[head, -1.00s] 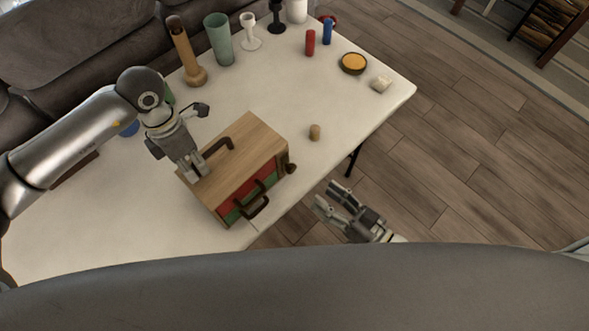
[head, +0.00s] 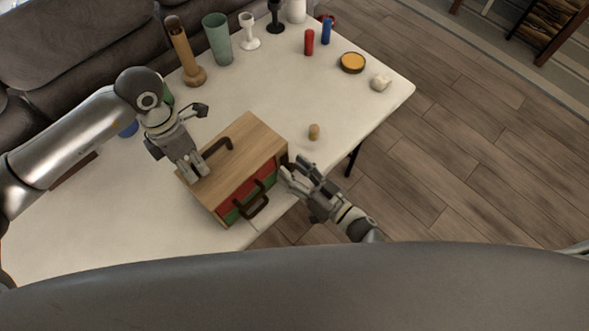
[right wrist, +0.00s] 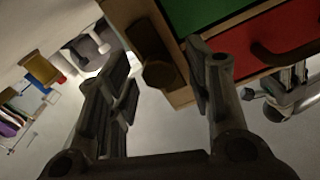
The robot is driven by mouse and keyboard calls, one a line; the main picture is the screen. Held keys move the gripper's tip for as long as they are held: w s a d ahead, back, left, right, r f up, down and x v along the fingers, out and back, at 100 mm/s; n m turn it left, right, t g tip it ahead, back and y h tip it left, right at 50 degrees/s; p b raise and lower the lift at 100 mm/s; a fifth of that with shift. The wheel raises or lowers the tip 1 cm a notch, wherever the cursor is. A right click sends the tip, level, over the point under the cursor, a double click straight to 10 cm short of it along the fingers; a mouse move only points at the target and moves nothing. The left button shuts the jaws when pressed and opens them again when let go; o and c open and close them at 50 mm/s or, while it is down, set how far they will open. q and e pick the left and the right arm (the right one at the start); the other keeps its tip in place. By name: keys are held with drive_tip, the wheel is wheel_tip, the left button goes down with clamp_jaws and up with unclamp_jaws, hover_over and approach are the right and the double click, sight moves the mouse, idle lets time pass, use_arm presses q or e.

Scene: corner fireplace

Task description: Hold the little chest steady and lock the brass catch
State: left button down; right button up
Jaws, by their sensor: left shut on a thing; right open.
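The little chest (head: 248,137) is a wooden box with red and green drawer fronts, standing near the table's front edge. My right gripper (head: 293,166) is open at the chest's right front corner. In the right wrist view, the catch (right wrist: 158,73), a dark brown-looking bar with a round knob, lies between the spread fingers of my right gripper (right wrist: 160,62). I cannot tell whether the fingers touch it. In the head view the catch is mostly hidden by this gripper.
The white table (head: 370,105) also bears a small cork-like piece (head: 314,131) near the chest. A bowl (head: 352,62), a pale lump (head: 380,82), red (head: 309,42) and blue (head: 326,31) cylinders, and vases stand further back. The tabletop between is clear.

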use_arm(q)
drive_tip(key=shift+s, duration=0.1)
use_arm(e)
drive_tip(key=c, duration=1)
drive_tip(key=shift+c, duration=0.2)
drive_tip(key=shift+n, duration=0.4)
drive_tip(key=n, duration=0.3)
drive_tip(key=shift+a+n, duration=0.1)
drive_tip(key=shift+n, duration=0.2)
drive_tip(key=n, duration=0.4)
drive_tip(key=shift+n, duration=0.3)
use_arm(q)
drive_tip(key=shift+d, duration=0.1)
use_arm(e)
drive_tip(key=n, duration=0.4)
drive_tip(key=shift+s+a+n, duration=0.1)
drive_tip(key=shift+n, duration=0.2)
drive_tip(key=shift+f+n, duration=0.1)
drive_tip(key=shift+n, duration=2.1)
use_arm(q)
drive_tip(key=shift+d, duration=0.1)
use_arm(e)
drive_tip(key=shift+a, duration=0.1)
